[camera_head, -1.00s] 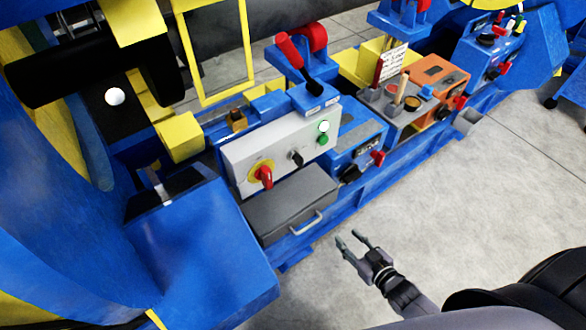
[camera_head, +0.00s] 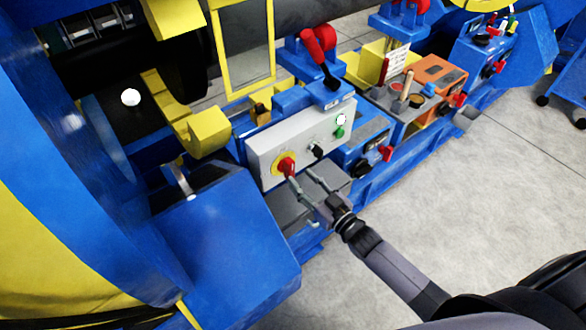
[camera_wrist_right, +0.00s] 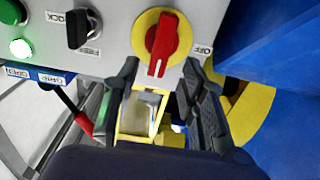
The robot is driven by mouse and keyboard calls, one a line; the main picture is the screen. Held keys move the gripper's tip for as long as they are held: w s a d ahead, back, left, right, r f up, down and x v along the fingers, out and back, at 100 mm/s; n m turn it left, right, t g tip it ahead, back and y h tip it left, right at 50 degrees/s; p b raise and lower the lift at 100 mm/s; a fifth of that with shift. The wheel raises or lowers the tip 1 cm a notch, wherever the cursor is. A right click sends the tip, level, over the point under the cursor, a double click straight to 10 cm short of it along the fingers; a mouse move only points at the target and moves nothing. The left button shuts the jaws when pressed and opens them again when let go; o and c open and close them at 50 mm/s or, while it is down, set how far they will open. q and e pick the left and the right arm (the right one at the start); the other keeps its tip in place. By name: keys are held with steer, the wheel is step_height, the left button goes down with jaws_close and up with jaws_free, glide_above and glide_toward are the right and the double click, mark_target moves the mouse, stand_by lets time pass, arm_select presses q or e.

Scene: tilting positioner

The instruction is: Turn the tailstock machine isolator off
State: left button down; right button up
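The isolator is a red rotary handle (camera_head: 287,166) on a yellow disc, at the left end of a grey control panel (camera_head: 265,152). In the right wrist view the red handle (camera_wrist_right: 161,43) points down toward me with its white mark, and an OFF label (camera_wrist_right: 202,50) sits to its right. My right gripper (camera_head: 302,175) is open and empty in front of the panel, close to the handle. In the wrist view its two fingers (camera_wrist_right: 160,75) are spread just below the handle, apart from it. My left gripper is not in view.
A black selector knob (camera_head: 317,150) and a green button (camera_head: 340,132) are on the same panel. A grey drawer box (camera_head: 285,207) lies below it. A red lever (camera_head: 321,55) stands behind. Open floor (camera_head: 455,190) lies to the right.

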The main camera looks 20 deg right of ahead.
mark_target(293, 170)
steer(key=x, duration=0.5)
steer(key=shift+f, duration=0.1)
steer(key=shift+c, duration=0.5)
jaws_close()
